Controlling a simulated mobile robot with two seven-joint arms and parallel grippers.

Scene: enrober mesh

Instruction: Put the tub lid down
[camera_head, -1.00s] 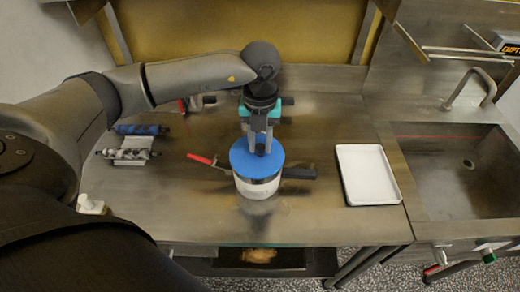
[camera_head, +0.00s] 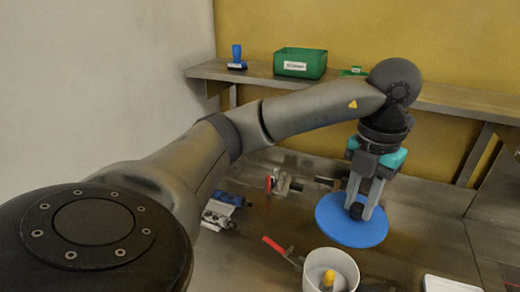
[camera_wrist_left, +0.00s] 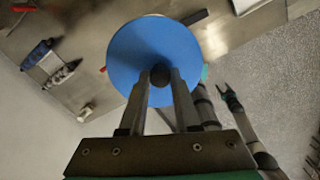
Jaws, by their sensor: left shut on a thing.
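The tub lid (camera_head: 338,226) is a round blue disc with a dark knob. My left gripper (camera_head: 360,209) is shut on this knob, fingers pointing down. The lid is off the tub, up and right of it in the head view; I cannot tell whether it touches the worktop. The white tub (camera_head: 316,274) stands open at the bottom of the head view, with a yellow-topped thing (camera_head: 328,279) inside. In the left wrist view the lid (camera_wrist_left: 135,45) lies flat before my left fingers (camera_wrist_left: 160,78). Dark parts that look like my right arm show at the right there.
A red-handled tool (camera_head: 273,246) lies left of the tub. Blue and metal items (camera_head: 222,208) lie further left. A metal clamp-like piece (camera_head: 283,183) is behind. A white tray (camera_head: 452,285) is at the bottom right. A green bin (camera_head: 300,63) stands on the back shelf.

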